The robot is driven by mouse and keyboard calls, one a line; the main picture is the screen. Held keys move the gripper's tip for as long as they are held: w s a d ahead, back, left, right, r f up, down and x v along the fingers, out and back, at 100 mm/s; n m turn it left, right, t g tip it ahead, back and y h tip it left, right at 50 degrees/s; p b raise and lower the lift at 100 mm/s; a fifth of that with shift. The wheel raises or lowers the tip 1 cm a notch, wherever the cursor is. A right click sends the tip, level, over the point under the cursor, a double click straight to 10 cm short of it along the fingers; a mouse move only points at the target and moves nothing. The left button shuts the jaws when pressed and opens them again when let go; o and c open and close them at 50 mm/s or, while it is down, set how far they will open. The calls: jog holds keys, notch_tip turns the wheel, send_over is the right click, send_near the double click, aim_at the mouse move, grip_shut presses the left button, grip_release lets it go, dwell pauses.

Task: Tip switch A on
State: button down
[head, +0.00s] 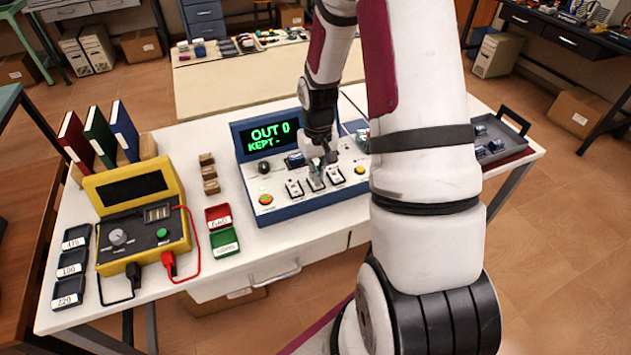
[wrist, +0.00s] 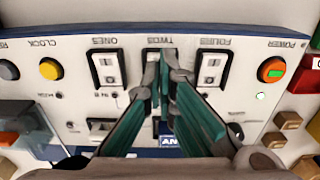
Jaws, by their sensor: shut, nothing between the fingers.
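A blue-framed control box (head: 315,210) has a screen (head: 268,135) reading "OUT 0" and "KEPT -". Three rocker switches stand in a row at its front. The wrist view shows them upside down, labelled ONES (wrist: 108,68), TWOS (wrist: 153,54) and FOURS (wrist: 212,68). I cannot read an "A" on any switch. My gripper (wrist: 165,72) is shut and empty, its tips over the TWOS switch and hiding most of it. In the head view my gripper (head: 322,160) is low over the panel, just behind the switches. I cannot tell whether it touches.
An orange power button (head: 265,199) and a yellow clock button (head: 360,170) flank the switches. A yellow meter (head: 140,215), red and green trays (head: 222,240) and small wooden blocks (head: 209,172) stand left. A grey tray (head: 500,135) stands right, behind my arm.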

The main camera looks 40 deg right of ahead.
jog(key=shift+f+b, duration=0.4)
jog(key=shift+f, duration=0.65)
dwell(0.4)
jog(key=shift+r, duration=0.15)
jog(key=shift+r+p, duration=1.8)
jog(key=shift+r, duration=1.6)
